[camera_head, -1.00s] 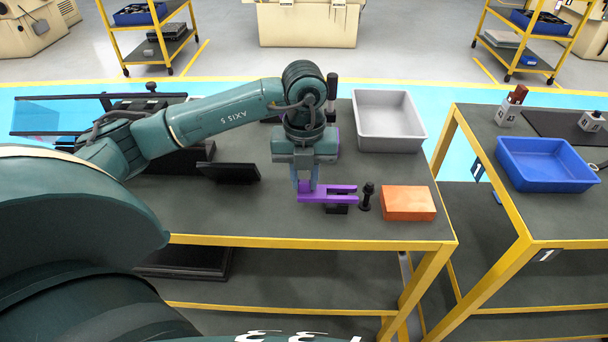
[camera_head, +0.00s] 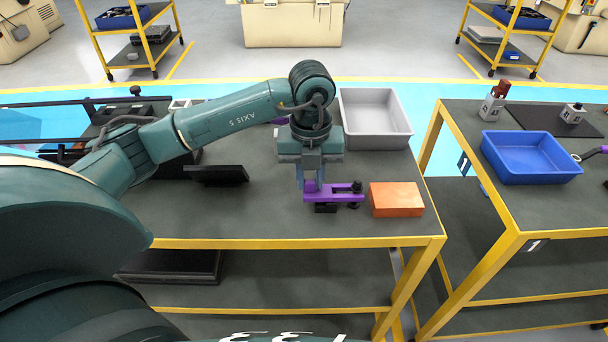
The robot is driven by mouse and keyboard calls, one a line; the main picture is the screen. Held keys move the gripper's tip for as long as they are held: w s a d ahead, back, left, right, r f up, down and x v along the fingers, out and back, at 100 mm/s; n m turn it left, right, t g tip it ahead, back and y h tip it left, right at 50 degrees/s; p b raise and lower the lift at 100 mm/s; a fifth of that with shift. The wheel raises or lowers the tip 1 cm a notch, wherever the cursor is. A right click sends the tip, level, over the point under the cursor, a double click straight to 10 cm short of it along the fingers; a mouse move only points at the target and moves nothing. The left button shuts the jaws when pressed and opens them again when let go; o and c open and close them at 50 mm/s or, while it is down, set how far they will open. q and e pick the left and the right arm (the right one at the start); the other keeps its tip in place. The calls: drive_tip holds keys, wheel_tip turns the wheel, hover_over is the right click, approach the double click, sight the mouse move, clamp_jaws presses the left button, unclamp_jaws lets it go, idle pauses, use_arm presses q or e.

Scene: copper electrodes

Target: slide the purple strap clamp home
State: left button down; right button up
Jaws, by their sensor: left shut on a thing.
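The purple strap clamp (camera_head: 333,194) is a flat forked piece lying level at the front of the grey table, in the head view. My left gripper (camera_head: 311,185) points down and is shut on the clamp's left end. The clamp's right end is at the black stud (camera_head: 356,188), whose top shows there; the clamp appears to be around it, but how far the stud sits in the slot is hard to tell. A small black block (camera_head: 326,208) shows under the clamp. My right gripper is not in view.
An orange block (camera_head: 396,199) lies just right of the stud. A grey bin (camera_head: 375,142) stands behind it. A black tilted plate (camera_head: 217,174) is to the left. A second table at right holds a blue bin (camera_head: 531,176). The table's front strip (camera_head: 250,226) is clear.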

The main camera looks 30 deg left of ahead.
sight(328, 189)
use_arm(q)
drive_tip(key=shift+w+d, duration=0.5)
drive_tip(key=shift+d, duration=0.3)
drive_tip(key=shift+w+d, duration=0.45)
drive_tip(key=shift+d, duration=0.3)
drive_tip(key=c, duration=1.2)
unclamp_jaws()
drive_tip(key=shift+o, duration=0.5)
drive_tip(key=shift+f, duration=0.1)
wheel_tip(328, 189, up, 7)
drive_tip(key=p, duration=0.4)
drive_tip(key=shift+p, duration=0.35)
